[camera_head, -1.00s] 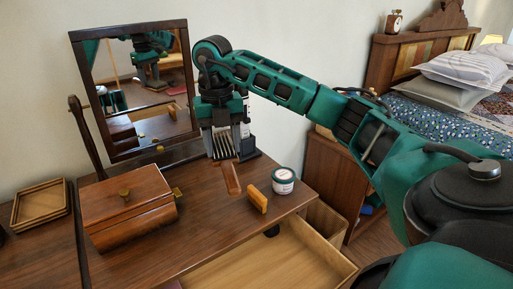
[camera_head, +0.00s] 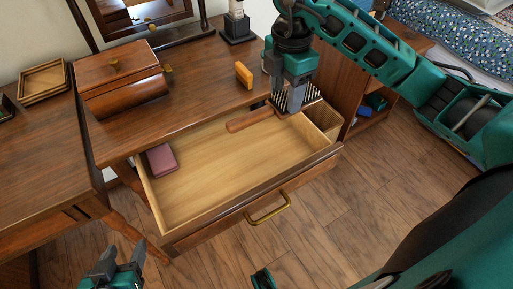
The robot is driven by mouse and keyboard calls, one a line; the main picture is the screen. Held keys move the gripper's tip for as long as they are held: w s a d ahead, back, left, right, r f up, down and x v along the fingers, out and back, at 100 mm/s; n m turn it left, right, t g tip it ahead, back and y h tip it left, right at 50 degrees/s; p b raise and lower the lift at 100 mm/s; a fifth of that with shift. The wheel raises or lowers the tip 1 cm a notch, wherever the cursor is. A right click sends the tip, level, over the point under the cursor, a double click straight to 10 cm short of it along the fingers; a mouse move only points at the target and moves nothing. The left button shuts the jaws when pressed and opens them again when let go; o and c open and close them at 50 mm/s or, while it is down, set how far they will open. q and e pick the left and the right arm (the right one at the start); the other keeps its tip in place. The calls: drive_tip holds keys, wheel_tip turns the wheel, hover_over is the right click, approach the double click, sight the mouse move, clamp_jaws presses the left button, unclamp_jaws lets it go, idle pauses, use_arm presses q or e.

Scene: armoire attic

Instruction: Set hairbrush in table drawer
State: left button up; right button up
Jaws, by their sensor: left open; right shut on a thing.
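The table drawer (camera_head: 215,177) is pulled out, its light wooden inside facing up. A wooden hairbrush (camera_head: 250,120) with dark bristles is over the back right part of the drawer, handle pointing left. My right gripper (camera_head: 286,106) points down and is shut on the hairbrush near its bristled head. I cannot tell whether the brush touches the drawer floor. My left gripper (camera_head: 113,268) is open and empty at the bottom left, above the floor and apart from the drawer.
A small purple book-like item (camera_head: 161,159) lies in the drawer's left end. A wooden box (camera_head: 120,82), an orange block (camera_head: 244,75) and a mirror stand on the tabletop. The drawer's middle is clear. A bedside cabinet (camera_head: 349,95) stands to the right.

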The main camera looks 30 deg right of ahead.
wheel_tip(320, 180, down, 19)
drive_tip(key=b, duration=0.4)
drive_tip(key=shift+b, duration=0.4)
drive_tip(key=shift+f, duration=0.1)
drive_tip(key=o, duration=1.1)
wheel_tip(320, 180, up, 12)
drive_tip(key=p, duration=0.3)
drive_tip(key=shift+r, duration=0.2)
